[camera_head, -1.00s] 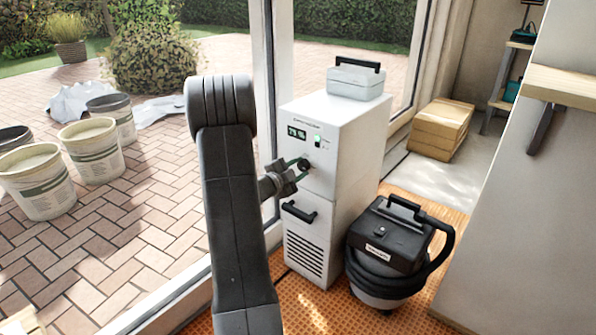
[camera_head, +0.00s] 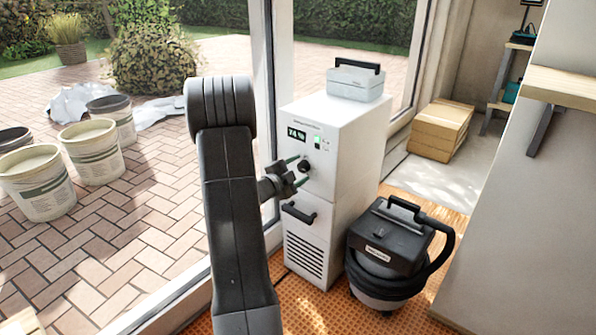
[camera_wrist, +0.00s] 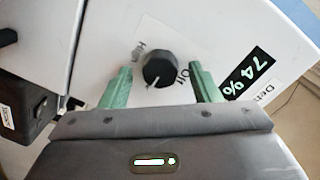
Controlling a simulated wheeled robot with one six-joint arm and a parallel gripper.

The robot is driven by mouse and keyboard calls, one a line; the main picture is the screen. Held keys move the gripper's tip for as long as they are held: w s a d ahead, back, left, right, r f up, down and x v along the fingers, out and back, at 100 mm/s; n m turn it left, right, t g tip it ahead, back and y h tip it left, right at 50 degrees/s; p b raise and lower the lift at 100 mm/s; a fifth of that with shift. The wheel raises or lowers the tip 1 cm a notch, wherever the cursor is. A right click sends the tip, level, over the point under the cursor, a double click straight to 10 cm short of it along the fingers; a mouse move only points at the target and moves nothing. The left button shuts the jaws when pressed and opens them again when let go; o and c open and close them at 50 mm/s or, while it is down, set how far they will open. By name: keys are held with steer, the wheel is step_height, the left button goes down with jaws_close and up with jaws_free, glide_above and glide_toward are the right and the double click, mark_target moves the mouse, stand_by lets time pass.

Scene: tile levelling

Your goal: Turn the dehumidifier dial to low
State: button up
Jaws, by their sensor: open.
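The white dehumidifier (camera_head: 322,150) stands upright on the orange floor by the window frame. Its black dial (camera_head: 304,166) is on the upper front panel, and it also shows in the wrist view (camera_wrist: 159,69). "Off" is printed at the dial's right and a partly readable label starting with "H" at its upper left. A pale mark on the knob points to the lower left; the low label is not visible. My gripper (camera_head: 296,171) is open in front of the dial. Its green fingers stand on either side of the knob in the wrist view, with visible gaps.
The display (camera_head: 297,134) reads 74 %. A black handle (camera_head: 299,212) juts out below the dial. A white case (camera_head: 356,82) sits on top. A black vacuum (camera_head: 390,252) stands close at right. Buckets (camera_head: 92,150) are outside at left, and boxes (camera_head: 441,130) behind.

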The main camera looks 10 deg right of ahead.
steer(key=f+p+v, duration=0.1)
steer(key=p+v, duration=0.2)
steer(key=v, duration=1)
steer(key=shift+s+a+r+p, duration=0.25)
steer(key=shift+a+r+p, duration=0.1)
steer(key=shift+r, duration=0.15)
steer(key=shift+d, duration=0.15)
steer(key=b+x, duration=0.4)
steer(key=x, duration=0.9)
steer(key=shift+w+d, duration=0.3)
